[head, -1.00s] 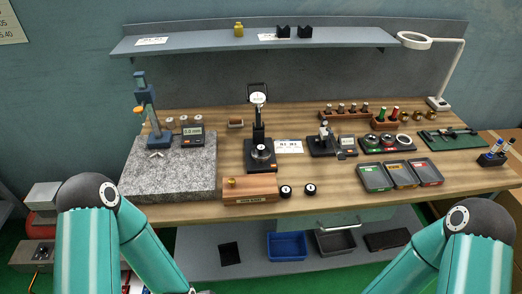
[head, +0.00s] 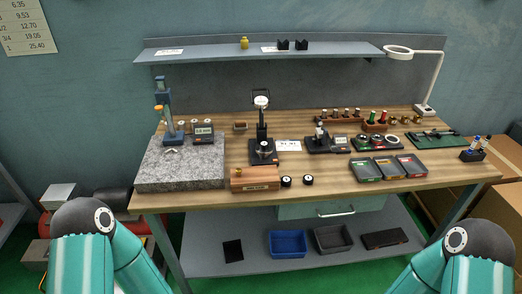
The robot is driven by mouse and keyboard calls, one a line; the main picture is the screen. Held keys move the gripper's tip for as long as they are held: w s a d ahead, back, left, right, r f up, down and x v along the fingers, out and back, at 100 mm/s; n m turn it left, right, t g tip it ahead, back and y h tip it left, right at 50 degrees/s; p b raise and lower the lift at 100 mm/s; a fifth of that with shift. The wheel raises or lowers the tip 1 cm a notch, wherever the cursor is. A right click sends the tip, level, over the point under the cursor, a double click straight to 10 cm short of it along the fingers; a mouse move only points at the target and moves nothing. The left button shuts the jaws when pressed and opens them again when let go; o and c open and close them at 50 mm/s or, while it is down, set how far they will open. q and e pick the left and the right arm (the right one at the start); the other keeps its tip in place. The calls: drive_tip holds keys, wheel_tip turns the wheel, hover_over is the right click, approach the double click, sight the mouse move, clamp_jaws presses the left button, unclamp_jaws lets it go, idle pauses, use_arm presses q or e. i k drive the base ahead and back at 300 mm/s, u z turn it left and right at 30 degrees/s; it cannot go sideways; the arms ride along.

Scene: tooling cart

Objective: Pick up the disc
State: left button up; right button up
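A small silver disc (head: 265,147) appears to sit on the black base of the dial gauge stand (head: 262,126), near the middle of the wooden bench. Two small round black pieces with pale tops, one on the left (head: 286,181) and one on the right (head: 307,180), lie at the bench's front edge. I cannot tell for certain which round piece is the task's disc. Only the upper parts of my two arms show, low at the left and right. Both of my grippers are out of view, and nothing of mine touches the bench top.
A granite plate (head: 180,172) with a height gauge stands at the bench's left. A wooden block (head: 255,184) lies at the front edge. Coloured trays (head: 365,170) and a lamp (head: 428,80) are on the right. A shelf (head: 215,53) hangs above; bins (head: 287,244) sit below.

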sight(263, 145)
drive_tip(key=u, duration=0.35)
drive_tip(key=i, duration=0.45)
drive_tip(key=u, duration=0.6)
